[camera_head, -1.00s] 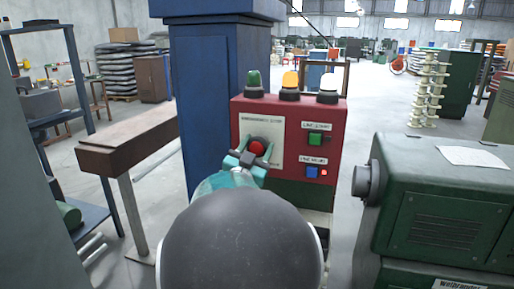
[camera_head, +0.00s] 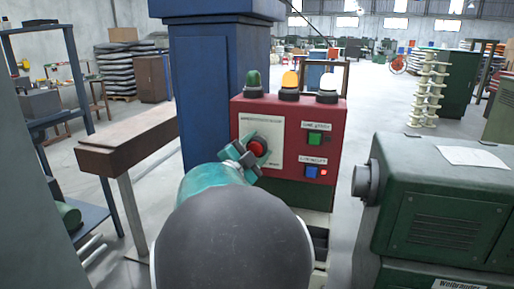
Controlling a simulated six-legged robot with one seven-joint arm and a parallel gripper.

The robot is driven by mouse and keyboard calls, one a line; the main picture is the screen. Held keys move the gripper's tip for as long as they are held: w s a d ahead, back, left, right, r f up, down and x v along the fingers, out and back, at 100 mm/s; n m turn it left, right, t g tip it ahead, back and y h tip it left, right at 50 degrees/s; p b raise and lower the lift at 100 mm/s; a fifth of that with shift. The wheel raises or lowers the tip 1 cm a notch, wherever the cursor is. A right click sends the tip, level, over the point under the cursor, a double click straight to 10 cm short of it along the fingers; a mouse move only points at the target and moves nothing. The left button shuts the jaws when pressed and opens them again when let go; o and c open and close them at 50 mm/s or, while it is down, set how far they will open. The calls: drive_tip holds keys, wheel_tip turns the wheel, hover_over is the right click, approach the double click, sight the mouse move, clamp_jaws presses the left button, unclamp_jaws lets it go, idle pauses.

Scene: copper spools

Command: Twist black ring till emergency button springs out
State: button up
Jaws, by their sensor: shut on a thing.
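The red emergency button (camera_head: 258,147) sits on a pale plate (camera_head: 274,126) on the front of a red control box (camera_head: 330,130). The black ring around the button is mostly hidden by my gripper, so I cannot make it out clearly.
Green, amber and white lamps (camera_head: 290,83) stand on top. A blue column (camera_head: 210,90) is behind left, a green machine (camera_head: 440,210) at right, a bench (camera_head: 130,140) at left.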

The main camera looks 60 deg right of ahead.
idle(0.5)
drive_tip(key=o, duration=1)
drive_tip(key=shift+d, duration=0.1)
drive_tip(key=shift+c, duration=0.2)
drive_tip(key=v, duration=1.4)
drive_tip(key=shift+r, duration=0.1)
